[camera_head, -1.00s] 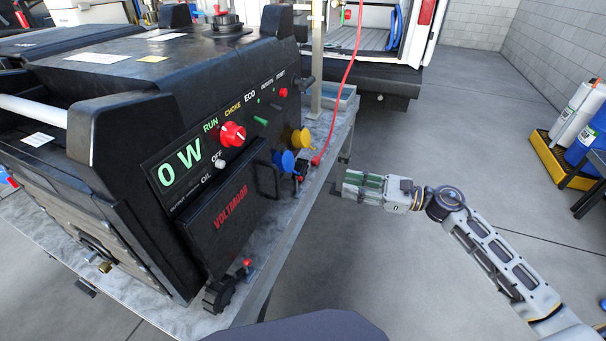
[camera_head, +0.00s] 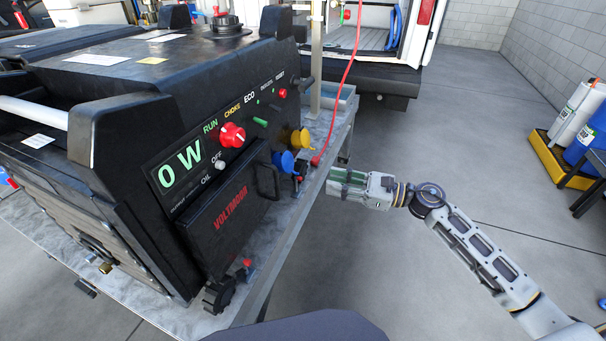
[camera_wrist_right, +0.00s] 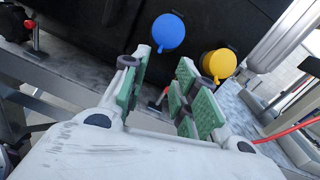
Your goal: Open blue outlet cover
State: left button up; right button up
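The blue outlet cover (camera_head: 284,160) is a round cap on the front of the black generator (camera_head: 215,185). It looks shut, and it also shows in the right wrist view (camera_wrist_right: 168,32) just beyond my fingers. The yellow outlet cover (camera_head: 300,138) is beside it, to the right in the wrist view (camera_wrist_right: 219,64). My right gripper (camera_head: 332,182) is beside the bench edge, in front of the blue cover and apart from it. In the wrist view its green-padded fingers (camera_wrist_right: 160,90) are open with nothing between them. My left gripper is not in view.
The generator stands on a metal bench (camera_head: 290,222). A red cable (camera_head: 350,75) hangs down to the bench near the covers. A metal post (camera_head: 316,60) rises behind them. The floor right of the bench is clear around my arm.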

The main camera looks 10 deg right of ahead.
aim_at(292, 164)
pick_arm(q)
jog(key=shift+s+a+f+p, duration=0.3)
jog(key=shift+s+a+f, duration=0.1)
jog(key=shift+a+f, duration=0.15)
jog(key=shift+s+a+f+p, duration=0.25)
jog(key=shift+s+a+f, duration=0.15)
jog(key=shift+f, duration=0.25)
pick_arm(e)
jog(key=x, duration=1)
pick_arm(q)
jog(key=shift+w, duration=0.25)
pick_arm(e)
jog(key=shift+d, duration=0.1)
grip_shut()
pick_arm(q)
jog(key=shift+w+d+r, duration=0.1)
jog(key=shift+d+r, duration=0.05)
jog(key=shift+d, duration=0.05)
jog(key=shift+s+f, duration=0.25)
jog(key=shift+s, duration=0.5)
